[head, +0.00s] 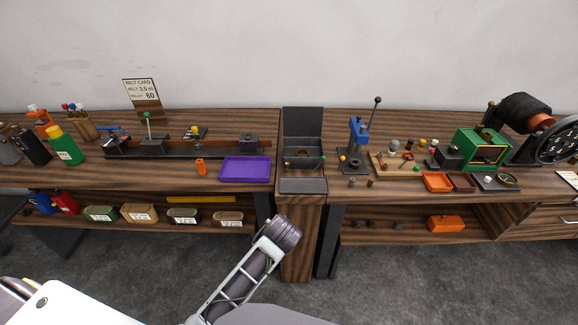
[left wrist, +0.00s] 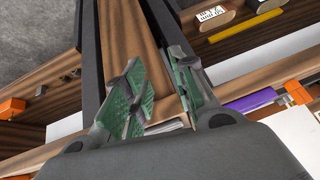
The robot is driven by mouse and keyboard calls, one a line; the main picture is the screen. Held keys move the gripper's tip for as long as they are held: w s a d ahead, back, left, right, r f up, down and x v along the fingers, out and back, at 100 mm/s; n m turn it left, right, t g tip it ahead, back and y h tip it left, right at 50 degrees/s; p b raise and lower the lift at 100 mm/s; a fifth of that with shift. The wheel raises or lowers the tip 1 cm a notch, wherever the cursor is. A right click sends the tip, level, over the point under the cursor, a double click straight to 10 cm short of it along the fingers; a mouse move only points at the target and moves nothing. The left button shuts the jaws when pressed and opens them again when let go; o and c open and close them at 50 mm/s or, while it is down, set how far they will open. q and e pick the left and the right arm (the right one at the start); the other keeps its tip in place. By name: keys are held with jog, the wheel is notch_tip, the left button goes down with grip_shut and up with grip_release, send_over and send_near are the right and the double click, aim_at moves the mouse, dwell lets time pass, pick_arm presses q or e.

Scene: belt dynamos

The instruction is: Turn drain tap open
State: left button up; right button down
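A dark grey sink-like basin (head: 303,172) with a tall back plate stands in the gap between the two benches in the head view. Small brass-coloured and dark fittings show in and around it, but I cannot tell which is the drain tap. My left gripper (left wrist: 158,70) shows in the left wrist view, its two green-padded fingers apart with nothing held between them. A wooden post shows beyond the fingers. In the head view an arm of mine reaches up toward the basin's front, and its gripper is not visible there. My right gripper is in neither view.
A purple tray (head: 245,169) lies left of the basin. A blue hand press (head: 357,140) with a tall lever stands to its right. An orange tray (head: 436,181) and green machine (head: 481,149) are farther right. Lower shelves hold labelled bins (head: 139,213). Floor in front is clear.

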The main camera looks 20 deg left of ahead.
pick_arm(q)
jog(key=w+d+r+n+t+y, duration=0.2)
jog(key=w+r, duration=0.3)
jog(key=w, duration=0.2)
jog(key=w+d+r+n+t+y, duration=0.2)
jog(key=w+r+t, duration=0.1)
jog(key=w+r, duration=0.3)
jog(key=shift+w+r+n+y, duration=0.3)
jog(key=shift+w, duration=0.75)
jog(key=shift+w, duration=0.15)
jog(key=p, duration=0.2)
send_near(288, 165)
jog(key=x, duration=0.3)
jog(key=shift+w+a, duration=0.15)
jog(key=shift+w, duration=0.05)
jog(key=shift+x, duration=2.45)
